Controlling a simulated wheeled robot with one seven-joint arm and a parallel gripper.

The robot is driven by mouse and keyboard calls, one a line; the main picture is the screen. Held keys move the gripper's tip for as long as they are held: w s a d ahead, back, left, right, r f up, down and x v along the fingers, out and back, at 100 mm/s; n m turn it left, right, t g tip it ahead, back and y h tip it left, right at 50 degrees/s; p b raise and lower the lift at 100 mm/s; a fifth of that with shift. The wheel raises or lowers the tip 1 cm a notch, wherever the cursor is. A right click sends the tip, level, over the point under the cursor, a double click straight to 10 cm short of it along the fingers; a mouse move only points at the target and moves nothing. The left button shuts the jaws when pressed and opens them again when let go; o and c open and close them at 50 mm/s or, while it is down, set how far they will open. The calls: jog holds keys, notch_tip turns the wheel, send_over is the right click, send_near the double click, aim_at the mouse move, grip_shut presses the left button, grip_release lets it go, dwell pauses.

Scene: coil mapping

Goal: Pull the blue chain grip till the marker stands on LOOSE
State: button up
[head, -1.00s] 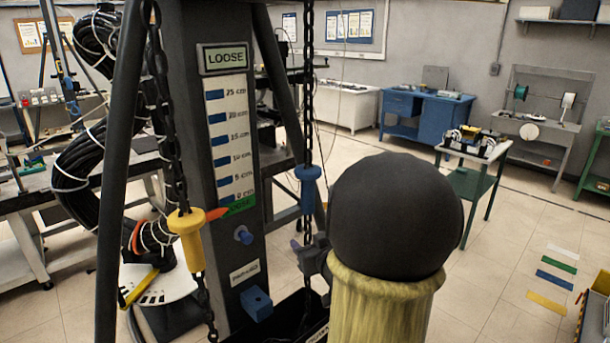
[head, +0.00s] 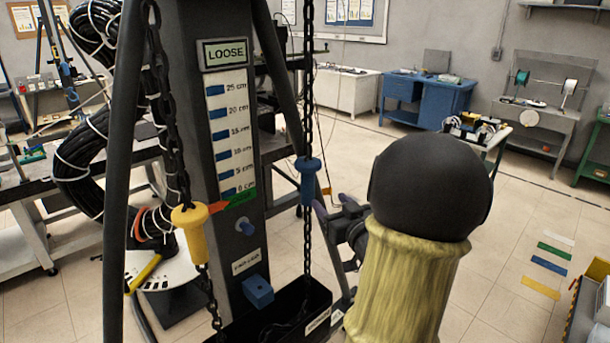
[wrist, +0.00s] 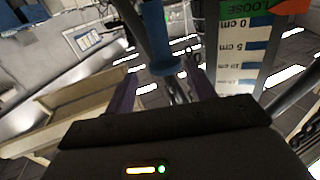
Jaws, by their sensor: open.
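The blue chain grip (head: 308,181) hangs upright on the right-hand black chain, to the right of the grey column. My gripper (head: 328,203) is open, just right of the grip's lower end. In the wrist view the blue grip (wrist: 157,38) stands ahead between the two purple fingers (wrist: 162,92), with chain below it; I cannot tell whether they touch. The orange marker (head: 219,207) is at the bottom of the centimetre scale (head: 231,135), with its tip at the green LOOSE band (head: 240,198) below 0 cm. The sign (head: 226,54) above reads LOOSE.
A yellow grip (head: 190,232) hangs on the left chain. A dark open bin (head: 285,318) sits at the column's foot, near a blue block (head: 258,292). A dark leg (head: 120,150) stands left.

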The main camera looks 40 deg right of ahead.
aim_at(305, 177)
jog(key=p+x, duration=0.5)
jog(key=x, duration=0.9)
jog(key=shift+w+r, duration=0.1)
jog(key=shift+w, duration=0.45)
jog(key=shift+f, duration=0.2)
grip_shut()
